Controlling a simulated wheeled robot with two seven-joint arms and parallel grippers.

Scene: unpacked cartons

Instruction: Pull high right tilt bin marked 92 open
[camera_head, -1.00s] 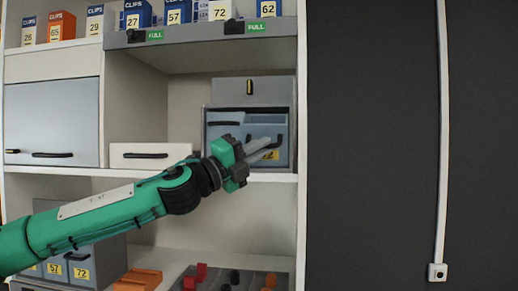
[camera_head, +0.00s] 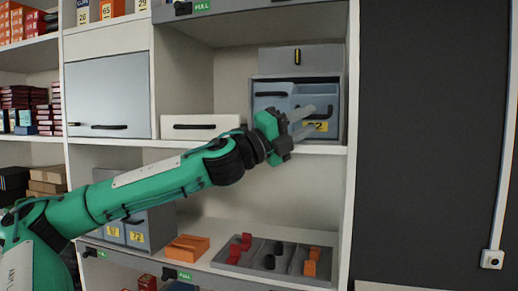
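The tilt bin marked 92 (camera_head: 327,97) is the blue-grey right-hand bin in a small grey housing on the middle shelf. Its yellow label (camera_head: 320,127) is partly covered, and its handle is hidden behind my fingers. My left gripper (camera_head: 315,117) reaches in from the left in front of this bin. Its two grey fingers are apart, one above the other, with the bin's front showing between them. I cannot tell whether they touch the bin. The neighbouring bin (camera_head: 272,103) with a black handle is left of it. My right gripper is not in view.
A grey box (camera_head: 300,60) sits on top of the housing. A white drawer (camera_head: 200,120) and a grey-blue cabinet door (camera_head: 107,94) are to the left. Below is a grey tray (camera_head: 236,258) with red, black and orange pieces. A dark wall (camera_head: 430,150) stands at right.

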